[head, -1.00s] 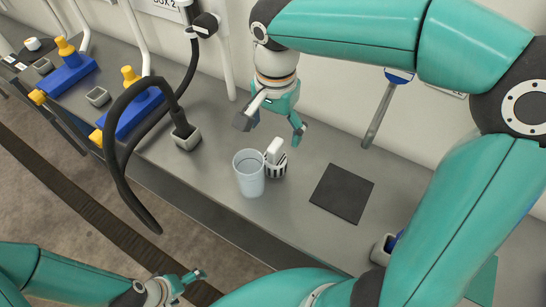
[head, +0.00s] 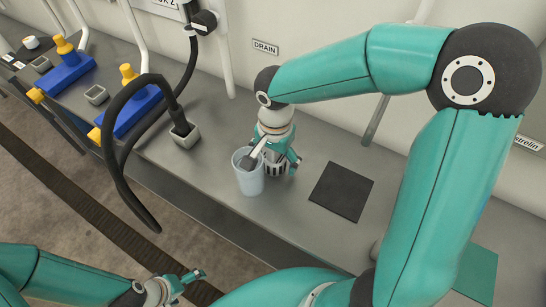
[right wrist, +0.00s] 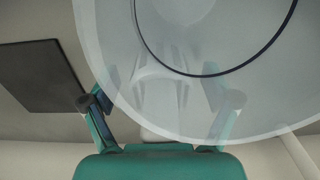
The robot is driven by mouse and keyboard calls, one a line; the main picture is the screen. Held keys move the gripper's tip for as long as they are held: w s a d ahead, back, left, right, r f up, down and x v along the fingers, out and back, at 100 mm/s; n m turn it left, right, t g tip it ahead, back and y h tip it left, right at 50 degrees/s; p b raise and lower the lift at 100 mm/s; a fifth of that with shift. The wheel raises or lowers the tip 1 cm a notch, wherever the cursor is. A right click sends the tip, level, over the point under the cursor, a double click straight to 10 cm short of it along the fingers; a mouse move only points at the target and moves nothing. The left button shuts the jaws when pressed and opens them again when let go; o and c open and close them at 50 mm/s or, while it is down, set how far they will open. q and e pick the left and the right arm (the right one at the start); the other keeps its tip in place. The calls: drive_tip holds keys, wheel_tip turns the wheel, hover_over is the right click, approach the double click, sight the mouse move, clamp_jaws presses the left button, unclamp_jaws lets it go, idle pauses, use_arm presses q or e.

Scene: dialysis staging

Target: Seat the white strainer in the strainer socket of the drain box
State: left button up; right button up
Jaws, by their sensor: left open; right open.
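The white strainer (head: 276,170), a small basket with dark slots, stands on the grey bench behind and right of a translucent cup. My right gripper (head: 270,163) is open and low over it, one finger in front of the cup's opening and the other to the strainer's right. The gripper hides the strainer's upper part. In the right wrist view the fingers (right wrist: 160,108) are apart, with a pale shape (right wrist: 160,132) between them, blurred behind the cup. My left gripper (head: 182,284) is open and empty at lower left. I cannot make out the drain box or its socket.
The translucent cup (head: 249,180) stands close to the right gripper and fills much of the right wrist view (right wrist: 215,100). A dark mat (head: 341,192) lies to the right. A black hose (head: 122,170) loops at left. A DRAIN label (head: 265,47) is on the wall.

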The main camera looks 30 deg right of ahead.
drive_tip(key=c, duration=1.4)
drive_tip(key=shift+r, duration=0.15)
wheel_tip(320, 180, up, 20)
drive_tip(key=shift+f+p, duration=0.1)
drive_tip(key=shift+p, duration=0.45)
